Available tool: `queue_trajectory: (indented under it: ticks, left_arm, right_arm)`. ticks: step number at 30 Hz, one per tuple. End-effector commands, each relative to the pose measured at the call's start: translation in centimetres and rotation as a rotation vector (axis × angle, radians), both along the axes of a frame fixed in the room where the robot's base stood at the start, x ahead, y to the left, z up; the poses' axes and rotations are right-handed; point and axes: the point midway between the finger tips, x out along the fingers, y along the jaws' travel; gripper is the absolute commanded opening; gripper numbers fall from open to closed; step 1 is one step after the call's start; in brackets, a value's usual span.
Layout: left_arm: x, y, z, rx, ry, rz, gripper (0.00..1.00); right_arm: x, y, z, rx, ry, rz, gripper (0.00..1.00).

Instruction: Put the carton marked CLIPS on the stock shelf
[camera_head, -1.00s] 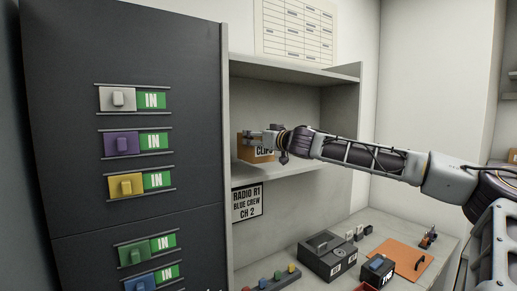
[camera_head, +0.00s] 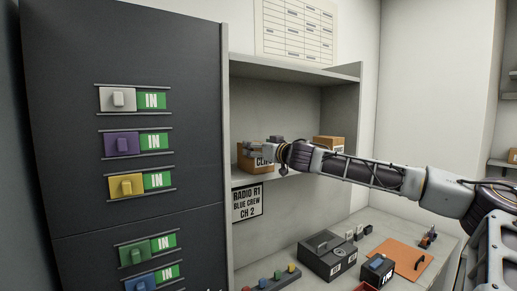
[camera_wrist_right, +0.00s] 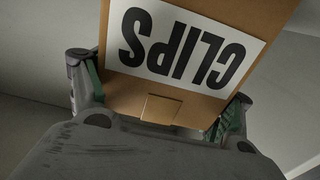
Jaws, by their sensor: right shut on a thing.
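The carton marked CLIPS (camera_head: 246,162) is a brown box with a white label. In the head view it is at the left part of the stock shelf (camera_head: 243,183), low over the board; I cannot tell whether it touches. My right gripper (camera_head: 264,147) is shut on it. In the right wrist view the gripper (camera_wrist_right: 165,98) has a finger on each side of the carton (camera_wrist_right: 190,92), whose label appears upside down. My left gripper is not in view.
Another brown carton (camera_head: 329,142) stands on the shelf to the right, partly behind my arm. A dark cabinet (camera_head: 75,215) with coloured slides stands left. The counter below holds a grey box (camera_head: 327,256), an orange mat (camera_head: 399,258) and small items.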

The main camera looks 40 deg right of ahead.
Motion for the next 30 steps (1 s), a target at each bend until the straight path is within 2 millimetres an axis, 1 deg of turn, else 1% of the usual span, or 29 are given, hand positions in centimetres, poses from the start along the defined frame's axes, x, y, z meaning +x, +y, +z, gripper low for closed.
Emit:
queue_trajectory:
  ticks: [1, 2, 6, 23, 30]
  left_arm:
    - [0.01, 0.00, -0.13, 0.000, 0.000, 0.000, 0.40]
    - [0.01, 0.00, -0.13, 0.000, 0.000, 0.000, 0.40]
    - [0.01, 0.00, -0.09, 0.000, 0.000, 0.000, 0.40]
    - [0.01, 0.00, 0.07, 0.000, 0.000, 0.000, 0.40]
    - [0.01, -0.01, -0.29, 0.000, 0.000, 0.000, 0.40]
  right_arm:
    - [-0.02, 0.00, -0.07, 0.001, -0.002, 0.000, 0.47]
    - [0.00, 0.00, -0.21, 0.001, 0.000, 0.000, 0.81]
    - [0.00, 0.00, -0.16, 0.000, 0.000, 0.000, 0.99]
    - [-0.01, 0.01, 0.12, 0.000, 0.000, 0.000, 1.00]
    - [-0.49, 0.12, 0.10, -0.001, -0.001, 0.001, 1.00]
